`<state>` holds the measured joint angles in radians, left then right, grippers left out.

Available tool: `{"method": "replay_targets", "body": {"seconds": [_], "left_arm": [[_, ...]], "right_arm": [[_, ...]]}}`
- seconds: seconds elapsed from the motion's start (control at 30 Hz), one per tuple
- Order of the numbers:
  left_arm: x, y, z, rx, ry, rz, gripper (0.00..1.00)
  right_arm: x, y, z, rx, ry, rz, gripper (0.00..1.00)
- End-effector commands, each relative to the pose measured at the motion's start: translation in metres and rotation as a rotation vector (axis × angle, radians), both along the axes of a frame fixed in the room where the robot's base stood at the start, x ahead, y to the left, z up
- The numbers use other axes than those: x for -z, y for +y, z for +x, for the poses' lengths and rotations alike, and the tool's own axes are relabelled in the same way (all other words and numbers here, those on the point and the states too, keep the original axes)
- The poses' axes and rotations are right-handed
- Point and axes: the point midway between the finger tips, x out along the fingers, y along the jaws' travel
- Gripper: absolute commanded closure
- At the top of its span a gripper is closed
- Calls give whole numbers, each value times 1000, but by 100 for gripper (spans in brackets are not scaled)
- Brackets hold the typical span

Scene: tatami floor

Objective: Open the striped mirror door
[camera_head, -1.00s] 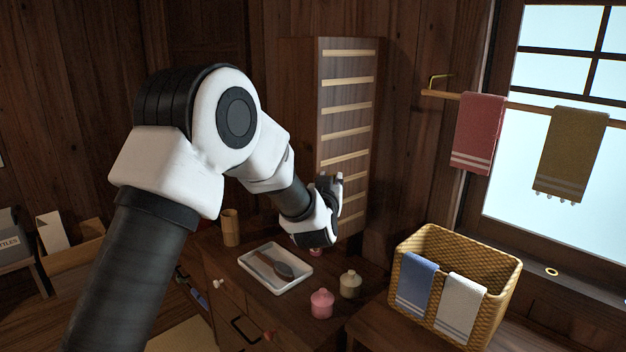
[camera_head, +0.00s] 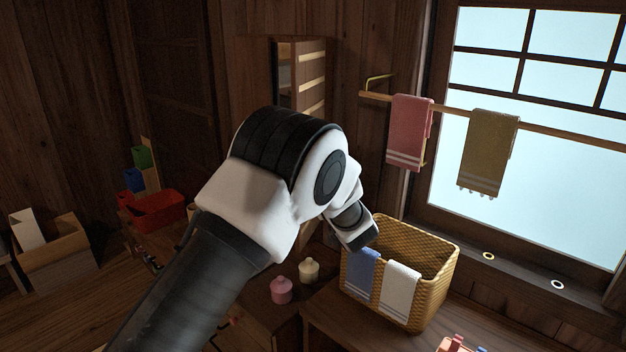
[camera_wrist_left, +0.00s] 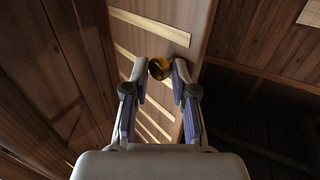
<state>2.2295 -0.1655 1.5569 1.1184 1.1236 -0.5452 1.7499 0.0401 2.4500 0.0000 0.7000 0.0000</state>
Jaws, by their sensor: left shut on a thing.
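The striped mirror door (camera_head: 311,77), brown wood with pale horizontal strips, stands partly open on the wall cabinet (camera_head: 252,80). A dark gap with a shelf inside shows at its left side. In the left wrist view the door (camera_wrist_left: 148,38) fills the middle, with a round gold-and-dark knob (camera_wrist_left: 160,68) on it. My left gripper (camera_wrist_left: 161,76) is shut on this knob, one finger on each side. In the head view my left arm hides the fingers and the lower part of the door. My right gripper is in neither view.
A wicker basket (camera_head: 436,284) with blue and white towels stands right of my left wrist. A pink jar (camera_head: 281,290) and a cream jar (camera_head: 309,270) stand below my arm. A rail (camera_head: 455,112) with two towels crosses the window.

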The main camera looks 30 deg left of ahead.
Motion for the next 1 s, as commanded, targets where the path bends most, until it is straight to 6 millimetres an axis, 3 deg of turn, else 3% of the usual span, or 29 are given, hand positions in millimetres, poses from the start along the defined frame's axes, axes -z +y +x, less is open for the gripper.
{"method": "replay_targets", "body": {"seconds": [0.03, 0.23, 0.27, 0.3, 1.0], "left_arm": [[-17, -2, 6, 13, -30, 10, 100], [-16, -2, 6, 13, -31, 8, 100], [-17, -2, 6, 13, -31, 8, 64], [-17, -2, 6, 13, -31, 8, 51], [-7, -1, 5, 12, -17, 2, 51]], "right_arm": [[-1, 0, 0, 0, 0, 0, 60], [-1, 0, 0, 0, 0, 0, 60], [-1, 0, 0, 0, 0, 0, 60], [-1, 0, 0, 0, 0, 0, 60], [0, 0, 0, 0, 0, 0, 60]]}}
